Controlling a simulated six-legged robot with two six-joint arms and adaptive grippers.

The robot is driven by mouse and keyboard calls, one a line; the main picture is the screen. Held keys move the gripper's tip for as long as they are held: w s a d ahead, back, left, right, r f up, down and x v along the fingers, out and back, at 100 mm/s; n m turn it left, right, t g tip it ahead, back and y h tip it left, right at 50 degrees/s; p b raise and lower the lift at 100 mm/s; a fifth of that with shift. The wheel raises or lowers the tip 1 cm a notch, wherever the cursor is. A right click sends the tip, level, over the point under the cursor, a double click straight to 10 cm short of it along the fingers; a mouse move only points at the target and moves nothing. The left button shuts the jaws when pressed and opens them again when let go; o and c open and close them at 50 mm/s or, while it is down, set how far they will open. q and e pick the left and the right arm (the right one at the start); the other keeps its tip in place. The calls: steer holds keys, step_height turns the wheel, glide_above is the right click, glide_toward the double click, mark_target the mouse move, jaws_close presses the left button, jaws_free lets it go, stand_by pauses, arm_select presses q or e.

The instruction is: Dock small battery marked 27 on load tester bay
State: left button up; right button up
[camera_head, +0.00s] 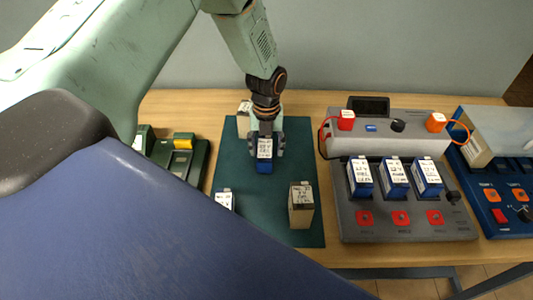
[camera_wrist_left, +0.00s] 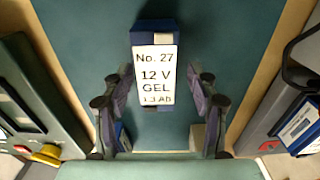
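The small battery marked No. 27 (camera_wrist_left: 154,65) is blue with a white label and stands on the dark green mat (camera_head: 280,228); it also shows in the head view (camera_head: 264,148). My left gripper (camera_head: 266,148) is over it from above. In the left wrist view the gripper's two fingers (camera_wrist_left: 160,95) stand apart, one to each side, with gaps between them and the battery. A grey unit (camera_head: 352,218) with red and orange clamps holds three blue batteries in a row. I cannot read which device is the load tester. My right gripper is not in view.
A blue battery (camera_head: 224,197) and a beige one (camera_head: 301,206) stand nearer on the mat; another pale one (camera_head: 243,112) is behind the gripper. A green device (camera_head: 195,160) lies left of the mat. A blue device (camera_head: 488,180) with orange sockets stands at the right.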

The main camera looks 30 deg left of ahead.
arm_select(q)
steer(key=shift+s+a, duration=0.1)
steer(key=shift+a, duration=0.25)
steer(key=c, duration=0.4)
steer(key=shift+d, duration=0.2)
steer(key=c, duration=0.6)
steer(key=shift+a, duration=0.1)
jaws_close()
steer(key=shift+r, duration=0.1)
